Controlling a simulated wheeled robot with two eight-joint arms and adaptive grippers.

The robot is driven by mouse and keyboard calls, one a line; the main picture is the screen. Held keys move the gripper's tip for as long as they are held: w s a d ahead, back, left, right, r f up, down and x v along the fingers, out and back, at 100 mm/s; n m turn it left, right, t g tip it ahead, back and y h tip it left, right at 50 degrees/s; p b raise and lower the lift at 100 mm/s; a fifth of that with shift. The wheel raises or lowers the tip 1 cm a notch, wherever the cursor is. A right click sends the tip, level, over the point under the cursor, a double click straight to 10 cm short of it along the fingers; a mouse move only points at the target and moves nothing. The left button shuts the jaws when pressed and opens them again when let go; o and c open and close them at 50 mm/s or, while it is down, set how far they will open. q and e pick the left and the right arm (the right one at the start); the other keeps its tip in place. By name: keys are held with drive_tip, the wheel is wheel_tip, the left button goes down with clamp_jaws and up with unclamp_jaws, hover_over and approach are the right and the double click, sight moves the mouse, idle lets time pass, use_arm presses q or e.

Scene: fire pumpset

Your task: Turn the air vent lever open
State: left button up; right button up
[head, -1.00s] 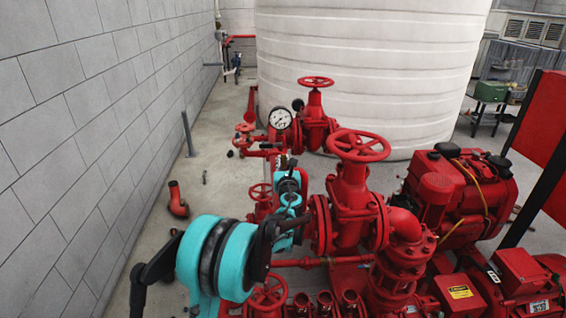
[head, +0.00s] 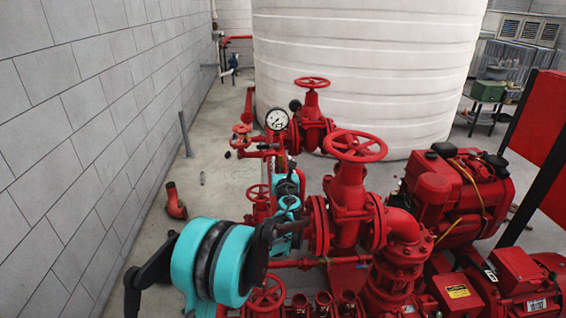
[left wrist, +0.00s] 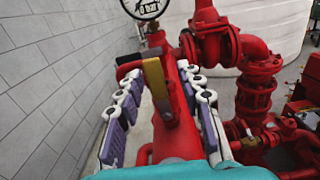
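In the left wrist view a small lever with a yellow face (left wrist: 155,82) stands on a red pipe (left wrist: 176,140), below the pressure gauge. My left gripper (left wrist: 162,76) is open, with one jointed finger left of the lever and the other right of the pipe. The lever lies between the fingers, and I see no finger closed on it. In the head view my teal left arm reaches in, and its gripper (head: 285,172) is over the red pipework below the gauge (head: 277,120). The lever is too small or hidden to make out there. My right gripper is not in view.
A large red valve with a handwheel (head: 356,146) stands close right of my left gripper. Another handwheel valve (head: 312,84) is behind. A red pump motor (head: 455,195) is at the right, a white tank (head: 365,70) at the back.

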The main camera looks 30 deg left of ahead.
use_arm(q)
drive_tip(key=v, duration=1.1)
drive_tip(key=shift+d, duration=0.15)
